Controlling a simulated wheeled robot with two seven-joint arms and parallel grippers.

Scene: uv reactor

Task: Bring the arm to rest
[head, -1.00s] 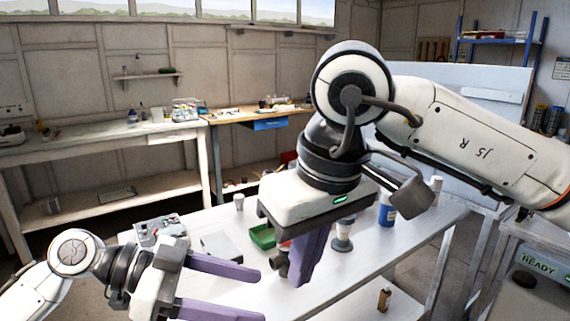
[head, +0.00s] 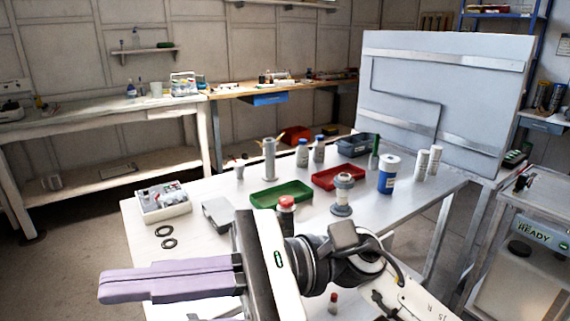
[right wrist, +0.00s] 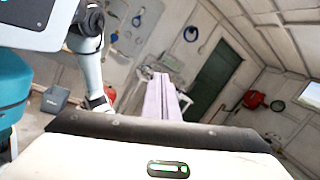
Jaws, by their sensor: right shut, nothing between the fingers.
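My right gripper (head: 112,287) lies across the bottom of the head view, its purple fingers pointing left. The fingers are together with nothing between them. It is in front of the table's near edge, with its wrist and forearm running to the lower right. In the right wrist view the shut fingers (right wrist: 161,85) point away toward a wall and a dark green door, touching nothing. My left gripper is not seen in the head view.
The white table (head: 400,203) holds a green tray (head: 281,194), a red tray (head: 338,177), a control box (head: 163,202), two black rings, a blue-labelled container (head: 389,174) and several bottles. A grey panel (head: 470,75) stands behind at right. A cart (head: 525,240) is at far right.

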